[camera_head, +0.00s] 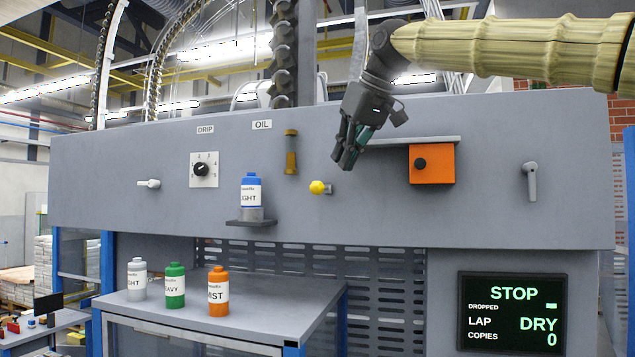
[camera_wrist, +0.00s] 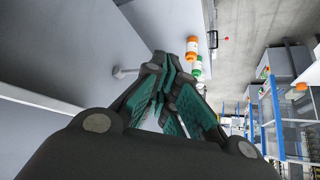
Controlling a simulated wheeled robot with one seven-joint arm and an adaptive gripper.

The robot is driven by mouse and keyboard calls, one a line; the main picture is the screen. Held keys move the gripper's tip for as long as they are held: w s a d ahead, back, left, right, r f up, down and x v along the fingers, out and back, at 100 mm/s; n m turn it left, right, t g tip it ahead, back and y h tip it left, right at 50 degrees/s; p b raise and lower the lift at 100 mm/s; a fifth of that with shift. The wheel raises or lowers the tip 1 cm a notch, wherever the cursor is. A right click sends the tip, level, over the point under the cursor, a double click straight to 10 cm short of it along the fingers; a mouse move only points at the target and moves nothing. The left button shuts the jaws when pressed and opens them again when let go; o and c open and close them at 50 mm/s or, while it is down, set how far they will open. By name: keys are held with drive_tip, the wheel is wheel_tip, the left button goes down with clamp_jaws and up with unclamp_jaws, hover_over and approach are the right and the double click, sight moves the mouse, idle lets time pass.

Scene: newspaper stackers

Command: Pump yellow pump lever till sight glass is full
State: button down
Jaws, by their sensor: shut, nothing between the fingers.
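The yellow pump lever knob (camera_head: 318,187) sticks out from the grey machine panel in the head view. The sight glass (camera_head: 291,152) is a vertical tube under the OIL label; its lower part looks amber and its top looks darker, but its exact level is hard to read. My gripper (camera_head: 345,162) is shut and empty, fingers pointing down, just above and to the right of the yellow knob and apart from it. The gripper also shows in the wrist view (camera_wrist: 170,90), where its fingers hide part of the panel and I cannot make out the yellow knob.
A blue-capped bottle (camera_head: 251,192) stands on a small shelf left of the knob. White (camera_head: 137,280), green (camera_head: 175,286) and orange (camera_head: 218,292) bottles stand on the table below. An orange box (camera_head: 432,164) sits to the right. The screen (camera_head: 512,312) reads STOP and DRY.

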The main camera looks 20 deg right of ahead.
drive_tip(key=shift+v, duration=2.45)
